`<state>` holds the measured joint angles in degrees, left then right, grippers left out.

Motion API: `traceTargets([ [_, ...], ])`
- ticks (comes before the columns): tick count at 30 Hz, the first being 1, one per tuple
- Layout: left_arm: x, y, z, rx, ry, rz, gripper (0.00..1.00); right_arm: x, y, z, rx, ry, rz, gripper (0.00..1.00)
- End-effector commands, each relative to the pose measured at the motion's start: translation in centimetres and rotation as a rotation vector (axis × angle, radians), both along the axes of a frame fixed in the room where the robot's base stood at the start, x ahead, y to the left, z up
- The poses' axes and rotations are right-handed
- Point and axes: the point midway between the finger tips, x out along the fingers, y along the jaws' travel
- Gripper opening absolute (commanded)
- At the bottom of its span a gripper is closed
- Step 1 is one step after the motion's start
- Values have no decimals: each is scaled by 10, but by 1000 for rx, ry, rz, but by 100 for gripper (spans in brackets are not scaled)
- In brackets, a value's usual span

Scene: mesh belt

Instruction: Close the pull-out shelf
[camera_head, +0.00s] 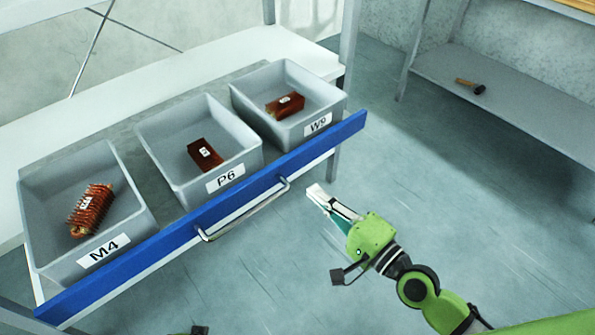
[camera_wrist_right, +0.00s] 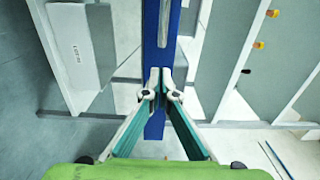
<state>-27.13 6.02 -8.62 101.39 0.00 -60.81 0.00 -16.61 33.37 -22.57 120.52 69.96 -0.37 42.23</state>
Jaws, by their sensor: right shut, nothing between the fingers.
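The pull-out shelf (camera_head: 325,143) has a blue front and stands pulled out from its rack in the head view. A metal bar handle (camera_head: 250,215) is fixed on the front's middle. My right gripper (camera_head: 318,193) is shut and empty, just off the front, to the right of the handle. In the right wrist view its fingertips (camera_wrist_right: 162,86) are together over the blue front (camera_wrist_right: 173,50); I cannot tell if they touch it. My left gripper's fingers are not in view; only a small green and dark part shows at the bottom edge.
Grey bins labelled M4 (camera_head: 137,218), P6 (camera_head: 185,178) and W9 (camera_head: 322,93) stand on the shelf, each holding a reddish-brown part. A workbench with a lower shelf (camera_head: 520,115) and a hammer (camera_head: 470,86) stands at the upper right. The floor between is clear.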

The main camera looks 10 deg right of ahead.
Motion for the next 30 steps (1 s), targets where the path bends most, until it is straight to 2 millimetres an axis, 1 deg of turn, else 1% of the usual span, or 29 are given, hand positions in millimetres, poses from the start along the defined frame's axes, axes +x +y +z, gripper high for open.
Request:
traceTargets([
  [1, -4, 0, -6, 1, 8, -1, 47, 9, 6, 5, 6, -2, -1, 0],
  [6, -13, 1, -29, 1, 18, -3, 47, 35, 24, 3, 4, -2, -1, 0],
  [12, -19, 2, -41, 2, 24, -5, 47, 54, 37, 1, 2, -1, 0, 0],
  [16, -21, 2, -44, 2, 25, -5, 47, 59, 40, 0, -1, -1, 1, 0],
  [26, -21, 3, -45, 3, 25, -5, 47, 59, 40, 0, -1, -1, 1, 0],
  [30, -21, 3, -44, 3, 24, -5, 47, 62, 43, 0, 1, -1, 1, 0],
])
